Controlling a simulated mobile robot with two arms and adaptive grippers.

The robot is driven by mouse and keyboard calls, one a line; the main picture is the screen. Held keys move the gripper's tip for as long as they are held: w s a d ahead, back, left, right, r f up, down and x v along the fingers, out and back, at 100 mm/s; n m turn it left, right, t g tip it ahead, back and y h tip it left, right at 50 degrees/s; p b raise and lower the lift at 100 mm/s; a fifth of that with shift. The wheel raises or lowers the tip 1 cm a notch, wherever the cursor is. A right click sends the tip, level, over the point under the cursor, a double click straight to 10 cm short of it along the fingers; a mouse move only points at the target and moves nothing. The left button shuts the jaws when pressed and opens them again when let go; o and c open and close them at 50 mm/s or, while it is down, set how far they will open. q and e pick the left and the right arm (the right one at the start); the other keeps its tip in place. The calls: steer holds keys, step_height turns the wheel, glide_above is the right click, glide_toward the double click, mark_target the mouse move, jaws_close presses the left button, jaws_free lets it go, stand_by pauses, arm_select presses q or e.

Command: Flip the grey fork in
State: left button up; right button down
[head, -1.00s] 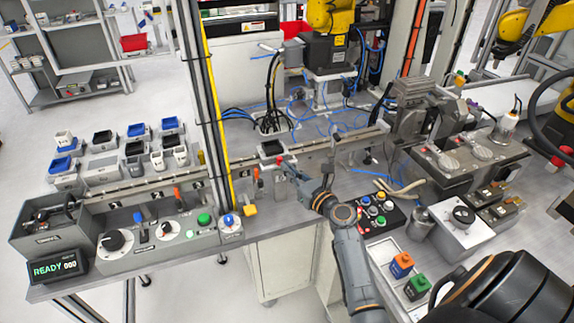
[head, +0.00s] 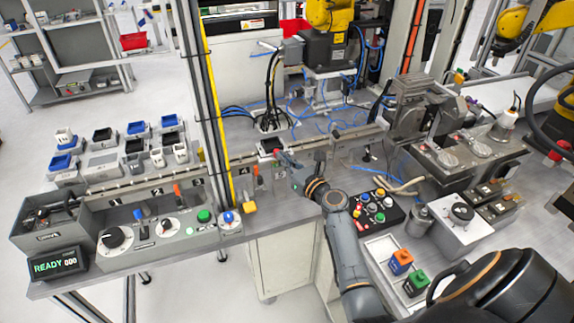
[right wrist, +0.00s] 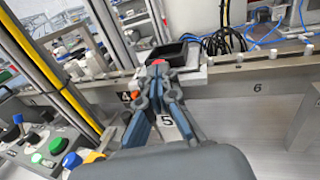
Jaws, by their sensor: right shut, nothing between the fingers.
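My right gripper (head: 280,156) is shut and empty at the rail, in front of a small black tray (head: 271,146). In the right wrist view, its fingertips (right wrist: 158,68) are together just above the number 5 plate. A red tip (right wrist: 157,62) shows right at the fingertips, in front of the black tray (right wrist: 178,52). I cannot tell whether they touch. I cannot clearly make out a grey fork; the fingers cover part of the rail there. My left gripper is not in view.
An orange-tipped lever (right wrist: 135,97) stands close left of the gripper at number 4. A yellow post (head: 215,110) rises farther left.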

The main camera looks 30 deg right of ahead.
steer(key=s, duration=1.2)
steer(key=shift+d, duration=0.2)
